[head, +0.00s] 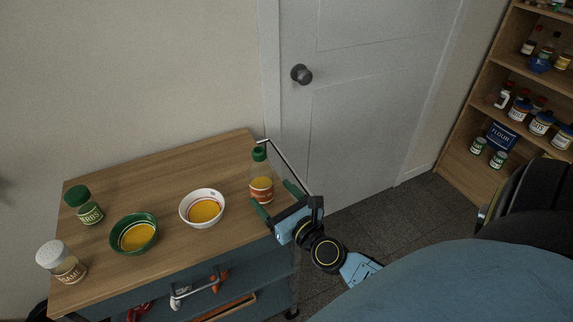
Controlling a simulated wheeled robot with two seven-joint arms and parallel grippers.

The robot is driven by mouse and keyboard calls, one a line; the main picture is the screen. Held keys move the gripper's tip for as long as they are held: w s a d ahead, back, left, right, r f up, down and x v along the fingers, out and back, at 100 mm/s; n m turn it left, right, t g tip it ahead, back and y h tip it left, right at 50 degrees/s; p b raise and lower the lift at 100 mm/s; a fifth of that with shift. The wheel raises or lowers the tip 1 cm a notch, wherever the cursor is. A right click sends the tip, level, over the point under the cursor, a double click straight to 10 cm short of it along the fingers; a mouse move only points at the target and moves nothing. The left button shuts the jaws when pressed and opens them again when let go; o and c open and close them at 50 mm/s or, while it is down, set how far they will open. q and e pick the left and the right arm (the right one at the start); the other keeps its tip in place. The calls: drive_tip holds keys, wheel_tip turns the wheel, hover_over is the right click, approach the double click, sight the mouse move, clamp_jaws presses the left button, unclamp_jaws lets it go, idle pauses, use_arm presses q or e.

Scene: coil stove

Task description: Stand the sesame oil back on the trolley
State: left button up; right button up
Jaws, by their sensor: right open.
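A bottle with a green cap and an orange label (261,181), which looks like the sesame oil, stands upright on the wooden top of the trolley (160,183), near its right end. Its label is too small to read. My right gripper (271,194) is open, with its two green fingers pointing at the bottle's lower part, one finger on the near left side and one on the right. I cannot tell whether the fingers touch it. My left gripper is not in view.
A white bowl (188,217) and a green bowl (117,245), both with yellow contents, stand left of the bottle. A green-capped jar (89,210) and a white-capped jar (68,267) are at the trolley's left. A metal rail (290,165) runs along its right end. A stocked shelf (480,85) stands far right.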

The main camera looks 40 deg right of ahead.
drive_tip(key=shift+s+a+b, duration=0.1)
drive_tip(key=shift+s+b, duration=0.3)
drive_tip(key=shift+s, duration=2.05)
